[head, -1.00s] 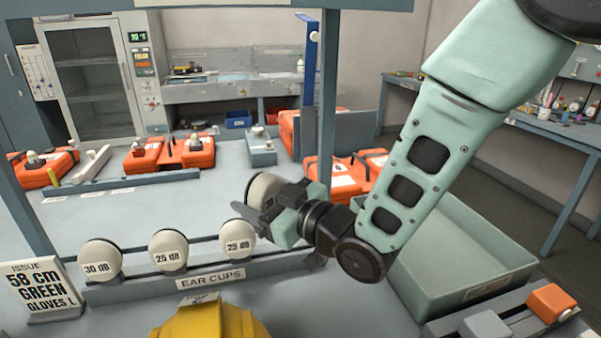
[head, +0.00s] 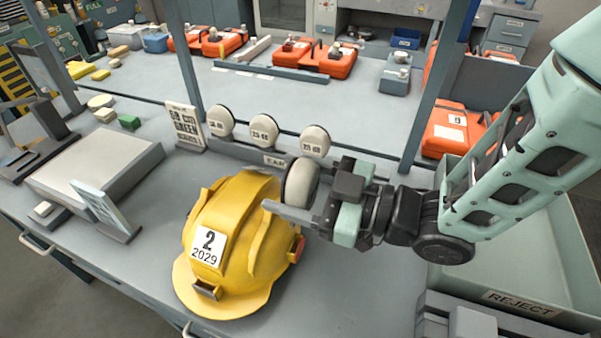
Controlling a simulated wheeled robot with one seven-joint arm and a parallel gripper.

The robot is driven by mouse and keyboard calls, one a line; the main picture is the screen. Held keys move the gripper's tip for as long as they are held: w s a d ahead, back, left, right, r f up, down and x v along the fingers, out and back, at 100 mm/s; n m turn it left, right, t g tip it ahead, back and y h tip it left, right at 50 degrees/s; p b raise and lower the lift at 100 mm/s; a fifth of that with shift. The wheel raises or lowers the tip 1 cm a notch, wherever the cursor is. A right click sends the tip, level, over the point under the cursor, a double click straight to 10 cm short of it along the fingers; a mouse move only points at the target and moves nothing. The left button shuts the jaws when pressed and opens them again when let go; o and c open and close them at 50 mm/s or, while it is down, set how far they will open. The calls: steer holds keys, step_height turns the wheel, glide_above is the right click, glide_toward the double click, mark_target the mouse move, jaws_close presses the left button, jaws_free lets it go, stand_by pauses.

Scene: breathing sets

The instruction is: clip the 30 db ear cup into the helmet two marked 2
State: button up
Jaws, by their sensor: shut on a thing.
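The yellow helmet (head: 222,262), labelled 2 and 2029, sits on the bench in the middle of the head view with its peak toward me. A small orange-red part (head: 298,248) shows low on its right side. My gripper (head: 298,195) is shut on a pale, round ear cup (head: 301,181), held just above and right of the helmet. No label shows on this cup, so I cannot tell its rating. I cannot tell whether a finger touches the helmet. Behind, the ear cup rack (head: 235,152) holds three cups; the leftmost one (head: 220,121) read 30 dB earlier.
A green bin marked REJECT (head: 515,303) stands at the right, under my arm. An issue card (head: 186,127) reading GREEN stands left of the rack. A grey slab (head: 95,165) and a tilted panel (head: 101,207) are at the left. Orange cases (head: 455,130) lie farther back.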

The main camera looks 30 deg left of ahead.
stand_by(0.3)
step_height(320, 180, down, 6)
steer(key=b, duration=0.5)
steer(key=shift+b, duration=0.35)
steer(key=shift+f+b, duration=2)
steer(key=shift+b, duration=0.5)
stand_by(1.5)
steer(key=o, duration=1.1)
steer(key=shift+d, duration=0.1)
steer(key=shift+d, duration=0.1)
steer(key=d+b, duration=0.1)
steer(key=d, duration=0.6)
steer(key=shift+w, duration=0.45)
